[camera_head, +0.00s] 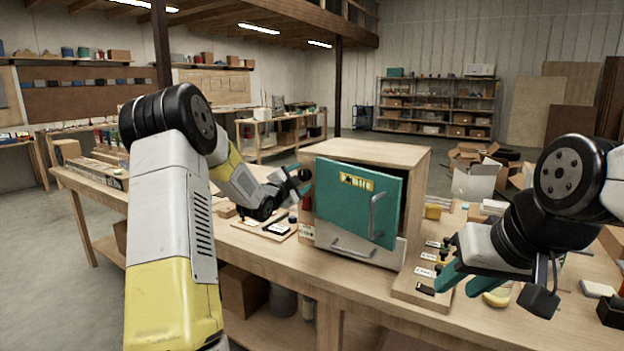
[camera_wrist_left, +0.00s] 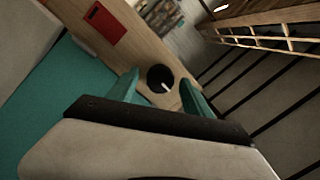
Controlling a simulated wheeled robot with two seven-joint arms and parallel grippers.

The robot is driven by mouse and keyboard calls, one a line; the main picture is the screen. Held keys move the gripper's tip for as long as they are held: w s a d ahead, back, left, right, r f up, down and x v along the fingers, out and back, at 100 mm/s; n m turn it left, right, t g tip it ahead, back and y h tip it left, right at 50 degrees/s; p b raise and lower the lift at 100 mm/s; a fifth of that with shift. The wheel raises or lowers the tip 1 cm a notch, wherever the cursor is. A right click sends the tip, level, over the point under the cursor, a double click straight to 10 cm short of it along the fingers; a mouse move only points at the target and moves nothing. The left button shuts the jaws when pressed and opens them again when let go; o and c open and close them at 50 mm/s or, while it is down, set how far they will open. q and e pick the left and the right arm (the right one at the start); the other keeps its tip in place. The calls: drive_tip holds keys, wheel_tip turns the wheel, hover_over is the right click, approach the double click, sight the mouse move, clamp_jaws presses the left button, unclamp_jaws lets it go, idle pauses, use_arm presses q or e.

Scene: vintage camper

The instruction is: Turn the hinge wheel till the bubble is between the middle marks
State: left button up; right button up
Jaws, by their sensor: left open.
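A teal cabinet door (camera_head: 345,205) hangs on the front of a wooden cabinet (camera_head: 400,155). A yellow level (camera_head: 356,182) sits near its top edge; its bubble is too small to read. A round black wheel (camera_wrist_left: 160,78) with a white mark shows on the wooden side in the left wrist view. My left gripper (camera_head: 296,184) is at the cabinet's left side; in the left wrist view it (camera_wrist_left: 162,92) is open, its teal fingers either side of the wheel. I cannot tell whether they touch it. My right gripper (camera_head: 492,288) is open and empty over the bench's right part.
The door has a metal handle (camera_head: 377,215), and a pale panel (camera_head: 355,248) with another handle lies below it. A wooden board (camera_head: 425,290) with labelled pieces lies beneath my right gripper. A red plate (camera_wrist_left: 106,24) is on the wood near the wheel. Small items clutter the bench.

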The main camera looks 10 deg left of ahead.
use_arm(q)
clamp_jaws()
drive_tip(key=shift+n, duration=0.4)
drive_tip(key=n, duration=0.3)
drive_tip(key=shift+r+n, duration=0.1)
drive_tip(key=shift+n, duration=0.3)
drive_tip(key=n, duration=0.3)
drive_tip(key=shift+g, duration=0.4)
drive_tip(key=n, duration=0.3)
drive_tip(key=shift+n, duration=0.4)
drive_tip(key=shift+a+n+g+h, duration=0.1)
drive_tip(key=shift+n+g+h, duration=0.3)
drive_tip(key=shift+n, duration=1.3)
